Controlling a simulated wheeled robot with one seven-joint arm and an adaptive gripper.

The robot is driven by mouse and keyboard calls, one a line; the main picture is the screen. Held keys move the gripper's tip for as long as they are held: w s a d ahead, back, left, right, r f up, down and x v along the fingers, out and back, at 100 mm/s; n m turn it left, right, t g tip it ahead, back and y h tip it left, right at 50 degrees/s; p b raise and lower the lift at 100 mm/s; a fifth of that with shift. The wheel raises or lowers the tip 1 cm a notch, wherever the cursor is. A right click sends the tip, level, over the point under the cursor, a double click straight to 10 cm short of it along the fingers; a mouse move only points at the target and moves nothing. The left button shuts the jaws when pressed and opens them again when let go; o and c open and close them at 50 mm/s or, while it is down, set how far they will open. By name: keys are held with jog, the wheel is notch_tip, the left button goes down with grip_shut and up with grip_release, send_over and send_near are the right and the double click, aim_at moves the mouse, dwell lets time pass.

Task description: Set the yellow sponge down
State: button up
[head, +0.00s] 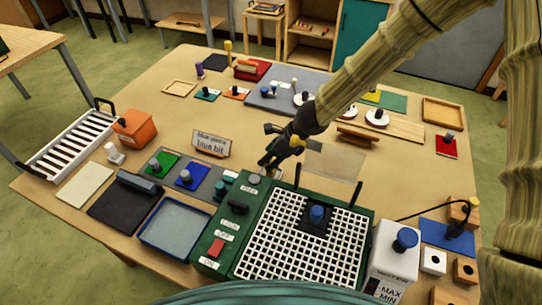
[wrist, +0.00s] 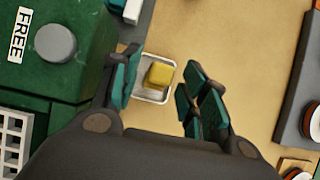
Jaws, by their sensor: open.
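The yellow sponge (wrist: 159,75) is a small block in the wrist view. It sits inside a small pale tray (wrist: 151,98), towards one end of it. My gripper (wrist: 162,82) is open, with one dark green finger on each side of the sponge's place in the picture. A gap shows between the sponge and the right finger; whether the left finger touches the tray I cannot tell. In the head view my gripper (head: 272,158) is low over the table behind the green machine (head: 226,210). The sponge is not clearly visible there.
The green machine's white grid (head: 285,250) and raised clear guard (head: 333,162) stand close to my gripper. A sign (head: 211,144) stands to the left. A grey mat (head: 275,92) with several knobbed pieces lies behind. Bare table shows around the small tray.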

jog(key=p+v, duration=0.5)
jog(key=v, duration=0.6)
jog(key=shift+r, duration=0.25)
